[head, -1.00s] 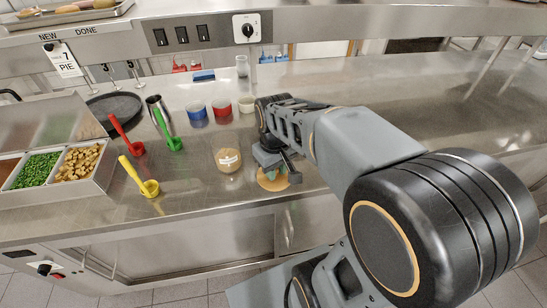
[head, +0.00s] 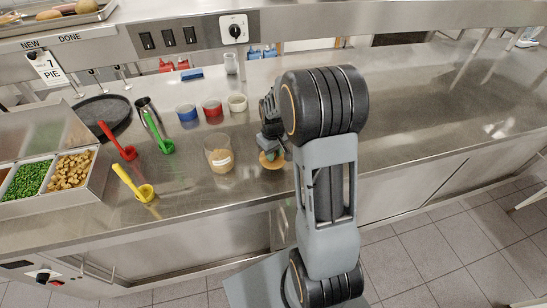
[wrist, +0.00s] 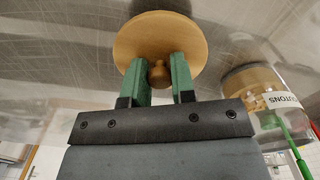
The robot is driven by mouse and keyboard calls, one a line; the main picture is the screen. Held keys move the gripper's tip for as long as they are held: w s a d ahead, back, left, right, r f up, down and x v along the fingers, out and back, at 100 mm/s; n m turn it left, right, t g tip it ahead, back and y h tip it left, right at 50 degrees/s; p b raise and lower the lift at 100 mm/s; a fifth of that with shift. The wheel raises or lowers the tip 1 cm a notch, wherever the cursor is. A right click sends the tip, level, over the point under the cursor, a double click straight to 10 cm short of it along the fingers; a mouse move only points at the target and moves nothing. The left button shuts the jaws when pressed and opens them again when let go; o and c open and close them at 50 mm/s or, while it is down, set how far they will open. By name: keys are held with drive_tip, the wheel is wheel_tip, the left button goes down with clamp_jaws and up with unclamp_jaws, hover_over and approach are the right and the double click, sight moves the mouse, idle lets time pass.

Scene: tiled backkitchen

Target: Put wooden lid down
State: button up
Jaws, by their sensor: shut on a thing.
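The wooden lid (head: 272,163) is a round, light-brown disc with a small knob. In the head view it is at the counter's front part, just right of the clear jar (head: 219,160). My gripper (wrist: 160,70) is shut on the lid's knob, its green fingers on either side of it. In the wrist view the lid (wrist: 185,38) faces me, close to the steel surface; I cannot tell whether it touches. The jar, uncovered and with brown contents, also shows at the right of the wrist view (wrist: 252,80); its label is partly readable, upside down.
Blue (head: 187,113), red (head: 213,112) and cream (head: 237,103) cups stand behind the jar. The counter (head: 420,110) is clear to the right.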

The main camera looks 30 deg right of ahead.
drive_tip(key=shift+w+d+f, duration=0.15)
drive_tip(key=shift+w+f, duration=0.05)
drive_tip(key=shift+f, duration=1.65)
drive_tip(key=shift+f, duration=0.15)
drive_tip(key=o, duration=0.9)
